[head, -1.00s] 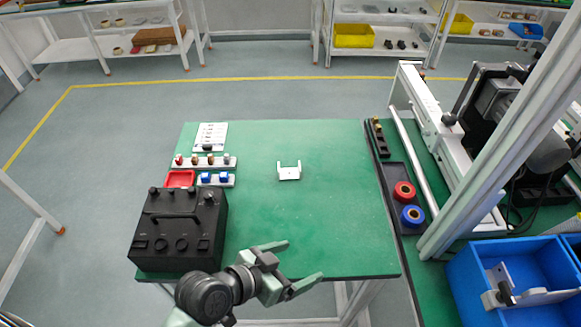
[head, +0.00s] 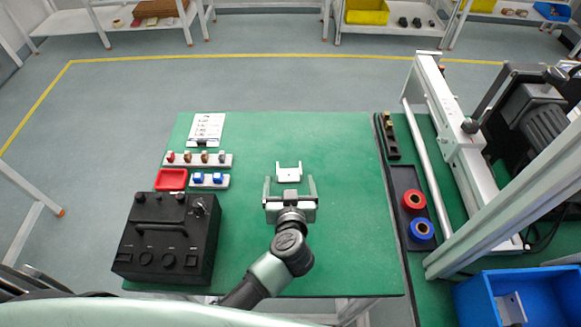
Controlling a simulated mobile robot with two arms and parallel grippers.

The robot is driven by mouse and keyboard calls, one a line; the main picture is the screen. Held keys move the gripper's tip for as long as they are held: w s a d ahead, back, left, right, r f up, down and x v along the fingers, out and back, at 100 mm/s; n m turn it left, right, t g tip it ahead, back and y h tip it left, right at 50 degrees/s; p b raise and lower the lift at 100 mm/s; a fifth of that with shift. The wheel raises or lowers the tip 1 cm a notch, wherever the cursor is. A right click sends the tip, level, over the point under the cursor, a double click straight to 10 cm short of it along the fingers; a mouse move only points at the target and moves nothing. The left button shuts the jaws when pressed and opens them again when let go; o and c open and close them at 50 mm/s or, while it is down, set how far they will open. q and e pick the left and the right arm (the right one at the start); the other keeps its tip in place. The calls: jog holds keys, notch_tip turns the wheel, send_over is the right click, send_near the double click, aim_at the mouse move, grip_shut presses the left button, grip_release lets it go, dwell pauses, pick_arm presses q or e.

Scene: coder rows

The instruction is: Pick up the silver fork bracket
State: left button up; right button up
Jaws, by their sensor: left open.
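The silver fork bracket (head: 288,174) lies flat on the green table (head: 345,230), a small pale U-shape with its two prongs pointing to the far side. My left gripper (head: 290,184) is open, its two fingers pointing away from me. The fingertips reach to either side of the bracket's near part, with a gap on each side. From this view I cannot tell how high the fingers are above the table. My right gripper is not in view.
A black box with a handle (head: 168,240) stands at the table's left. A red tray (head: 171,180), small racks with parts and a white sheet (head: 207,129) lie behind it. A dark tray with red (head: 414,200) and blue rings is at the right. The table around the bracket is clear.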

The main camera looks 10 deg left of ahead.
aim_at(289, 175)
pick_arm(q)
jog(key=x, duration=0.7)
jog(key=shift+w+r, duration=0.1)
jog(key=shift+w, duration=0.15)
jog(key=c, duration=1.6)
jog(key=shift+o, duration=0.2)
jog(key=shift+r, duration=0.1)
